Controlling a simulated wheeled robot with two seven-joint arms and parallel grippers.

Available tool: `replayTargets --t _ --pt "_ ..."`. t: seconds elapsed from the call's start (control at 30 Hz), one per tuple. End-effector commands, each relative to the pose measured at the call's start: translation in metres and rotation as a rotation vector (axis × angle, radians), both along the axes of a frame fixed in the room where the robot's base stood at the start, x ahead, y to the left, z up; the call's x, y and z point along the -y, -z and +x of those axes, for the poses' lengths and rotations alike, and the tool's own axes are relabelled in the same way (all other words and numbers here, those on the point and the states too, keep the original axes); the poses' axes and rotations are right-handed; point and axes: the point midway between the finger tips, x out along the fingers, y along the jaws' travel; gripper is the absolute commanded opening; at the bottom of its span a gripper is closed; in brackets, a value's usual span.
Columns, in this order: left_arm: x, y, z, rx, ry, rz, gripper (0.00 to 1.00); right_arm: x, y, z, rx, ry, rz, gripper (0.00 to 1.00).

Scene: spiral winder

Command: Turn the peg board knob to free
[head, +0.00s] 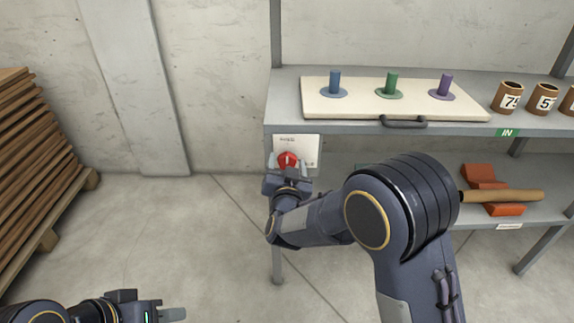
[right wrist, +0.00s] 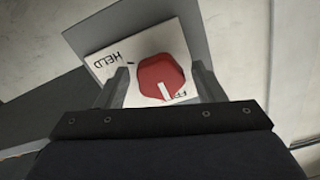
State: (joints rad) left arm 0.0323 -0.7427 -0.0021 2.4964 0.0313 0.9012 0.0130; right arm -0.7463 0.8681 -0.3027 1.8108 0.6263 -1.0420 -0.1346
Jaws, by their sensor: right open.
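The red knob (head: 287,160) sits on a white label plate (head: 308,143) on the front of the shelf's left end. In the right wrist view the knob (right wrist: 162,78) carries a white pointer mark, and the plate (right wrist: 105,42) reads "HELD" at left, with other lettering partly hidden near the mark. My right gripper (head: 288,168) is at the knob. Its two fingers stand open on either side of the knob (right wrist: 160,88); contact cannot be told. The peg board (head: 320,105), with blue, green and purple pegs, lies on the shelf. My left gripper (head: 165,308) is low at the left.
The shelf (head: 285,90) bears numbered brown cups (head: 508,97) at right and a green "IN" label (head: 507,132). A lower shelf holds orange blocks (head: 482,175) and a brown roll (head: 515,196). Stacked wood (head: 35,150) stands at far left. The floor between is clear.

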Motion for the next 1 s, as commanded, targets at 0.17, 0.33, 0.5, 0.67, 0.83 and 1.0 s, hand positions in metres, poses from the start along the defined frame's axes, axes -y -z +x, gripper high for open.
replayTargets --t 0.17,0.33,0.5,0.67,0.83,1.0 --pt "0.0 -0.002 0.0 0.0 0.0 0.0 0.36 0.0 -0.001 -0.007 -0.001 -0.001 0.002 0.62" --pt "0.0 -0.007 0.0 0.0 0.0 0.0 0.36 -0.001 -0.001 -0.034 -0.002 -0.003 0.001 0.62" --pt "0.0 -0.01 0.0 0.0 0.0 0.0 0.36 -0.001 0.0 -0.062 -0.003 -0.002 -0.001 0.62" --pt "0.0 -0.011 0.0 0.0 0.0 0.0 0.36 -0.001 0.0 -0.076 0.0 -0.002 0.0 0.62" --pt "0.0 -0.011 0.0 0.0 0.0 0.0 0.36 0.0 0.0 -0.079 0.0 0.0 0.0 0.62" --pt "0.0 -0.011 0.0 0.0 0.0 0.0 0.36 0.0 0.0 -0.078 0.0 0.0 0.0 0.62"
